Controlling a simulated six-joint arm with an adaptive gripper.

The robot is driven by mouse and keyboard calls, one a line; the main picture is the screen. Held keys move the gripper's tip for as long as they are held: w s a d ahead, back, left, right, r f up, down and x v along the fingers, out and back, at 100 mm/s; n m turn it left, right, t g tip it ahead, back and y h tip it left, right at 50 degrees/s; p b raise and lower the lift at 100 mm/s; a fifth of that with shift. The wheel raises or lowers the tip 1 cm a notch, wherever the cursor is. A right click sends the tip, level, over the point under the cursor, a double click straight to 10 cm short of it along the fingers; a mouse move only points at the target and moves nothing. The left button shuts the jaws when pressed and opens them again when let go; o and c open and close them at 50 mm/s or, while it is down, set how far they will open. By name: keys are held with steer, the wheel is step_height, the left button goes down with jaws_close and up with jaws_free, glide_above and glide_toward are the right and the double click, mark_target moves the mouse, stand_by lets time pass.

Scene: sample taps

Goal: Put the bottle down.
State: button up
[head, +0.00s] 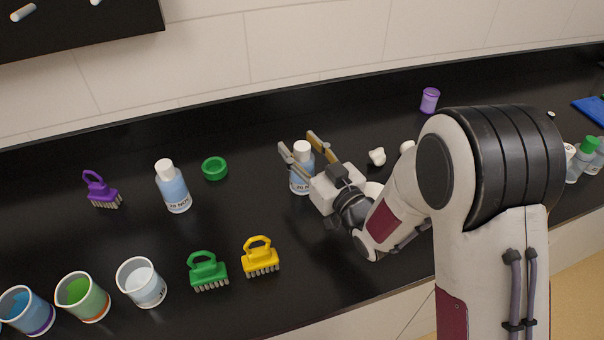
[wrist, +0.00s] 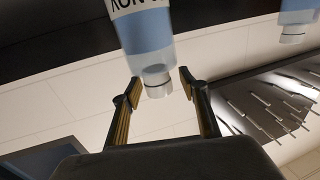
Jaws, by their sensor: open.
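A bottle (head: 301,182) with a white cap, pale blue contents and a printed label stands upright on the black counter, just beyond my gripper. My gripper (head: 297,142) is open, one finger on each side of the bottle's upper part. In the wrist view the same bottle (wrist: 149,36) appears cap-down, its cap between the spread fingertips of my gripper (wrist: 160,84). Gaps show between the cap and both fingers. My gripper's body hides part of the bottle's right side in the head view.
A similar bottle (head: 173,188) stands to the left, with a green ring (head: 214,168) between. White pieces (head: 377,157) and a purple container (head: 429,100) are to the right.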

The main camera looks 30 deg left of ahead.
steer(key=shift+w+a, duration=0.1)
steer(key=shift+a, duration=0.05)
steer(key=shift+c, duration=0.4)
jaws_close()
steer(key=shift+r, duration=0.1)
steer(key=shift+r, duration=4.9)
